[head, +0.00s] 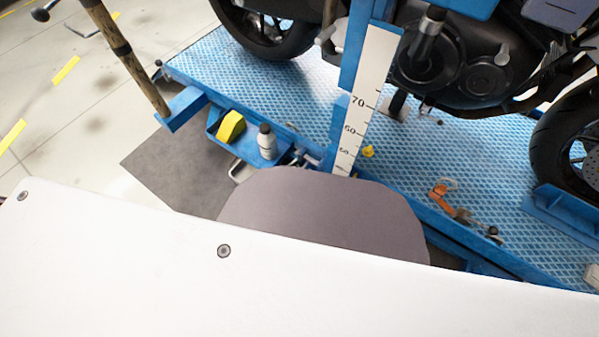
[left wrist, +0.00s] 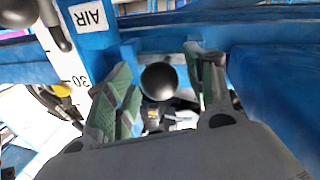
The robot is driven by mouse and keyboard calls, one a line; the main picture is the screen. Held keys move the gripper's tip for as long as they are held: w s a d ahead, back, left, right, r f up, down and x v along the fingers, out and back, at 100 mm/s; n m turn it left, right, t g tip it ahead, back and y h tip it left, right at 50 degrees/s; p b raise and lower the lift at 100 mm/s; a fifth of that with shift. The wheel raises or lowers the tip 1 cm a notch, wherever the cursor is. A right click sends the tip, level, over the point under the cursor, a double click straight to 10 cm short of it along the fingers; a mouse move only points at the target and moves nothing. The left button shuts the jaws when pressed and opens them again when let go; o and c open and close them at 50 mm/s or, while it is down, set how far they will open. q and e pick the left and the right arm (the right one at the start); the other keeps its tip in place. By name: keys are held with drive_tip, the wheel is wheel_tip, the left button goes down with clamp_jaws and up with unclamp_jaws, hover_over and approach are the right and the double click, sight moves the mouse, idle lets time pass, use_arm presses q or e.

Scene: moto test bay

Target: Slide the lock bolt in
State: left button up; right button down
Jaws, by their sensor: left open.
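In the left wrist view, a round black ball knob (left wrist: 158,80), which looks like the handle of the lock bolt, faces me beside blue metalwork. The bolt's shaft is hidden behind the knob. My left gripper (left wrist: 164,68) is open, with one green-padded finger on each side of the knob. I see gaps between the pads and the knob. In the head view I cannot make out the gripper or the knob. My right gripper is in neither view.
In the head view, a blue lift platform (head: 290,85) carries a motorcycle (head: 470,75). A white height scale (head: 369,95) stands at its near edge. A tray there holds a yellow object (head: 230,126) and a bottle (head: 267,142). An AIR label (left wrist: 88,16) is near my left gripper.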

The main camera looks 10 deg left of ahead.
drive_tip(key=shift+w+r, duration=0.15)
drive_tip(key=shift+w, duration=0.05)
use_arm(q)
drive_tip(key=shift+c, duration=1.1)
clamp_jaws()
drive_tip(key=shift+s+d, duration=0.1)
drive_tip(key=shift+d, duration=0.15)
drive_tip(key=d, duration=0.1)
drive_tip(key=s+d, duration=0.1)
drive_tip(key=d+p, duration=0.1)
drive_tip(key=d, duration=0.1)
drive_tip(key=shift+s+d, duration=0.1)
drive_tip(key=shift+s, duration=0.25)
drive_tip(key=shift+s+d, duration=0.15)
drive_tip(key=shift+d, duration=0.1)
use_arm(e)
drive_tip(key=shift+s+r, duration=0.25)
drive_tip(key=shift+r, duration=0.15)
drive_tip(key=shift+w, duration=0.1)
